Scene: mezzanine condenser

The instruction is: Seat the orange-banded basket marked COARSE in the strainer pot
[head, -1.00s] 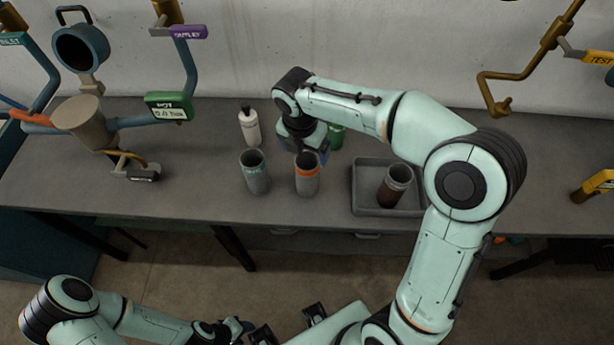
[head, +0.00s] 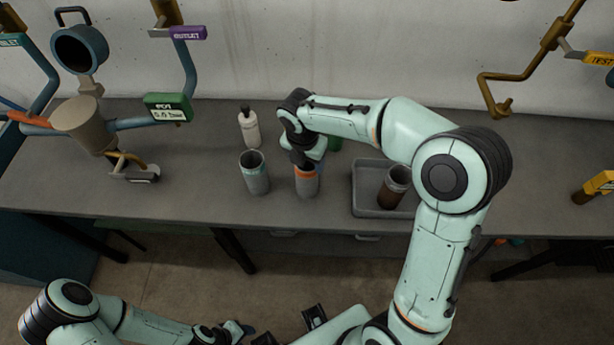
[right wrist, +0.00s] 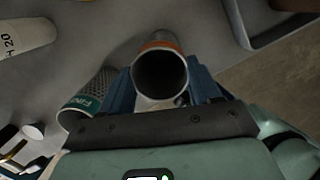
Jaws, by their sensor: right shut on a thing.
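The orange-banded basket (head: 306,184) stands upright on the bench in the head view. My right gripper (head: 305,164) reaches down onto its top. In the right wrist view the basket's dark open mouth and orange band (right wrist: 160,72) sit between the blue fingers, which are shut on it. Its COARSE mark cannot be read. The tan strainer pot (head: 85,122) stands on the left among blue pipes, with a round blue lid-like part (head: 80,48) raised behind it. My left gripper (head: 232,330) is low at the bottom edge, away from the bench; its jaws are unclear.
A teal-banded basket (head: 254,175) stands just left of the held one. A white bottle (head: 249,129) is behind. A grey tray (head: 366,203) with a brown-bottomed vessel (head: 393,188) lies to the right. Bench space is clear between the pot and the teal-banded basket.

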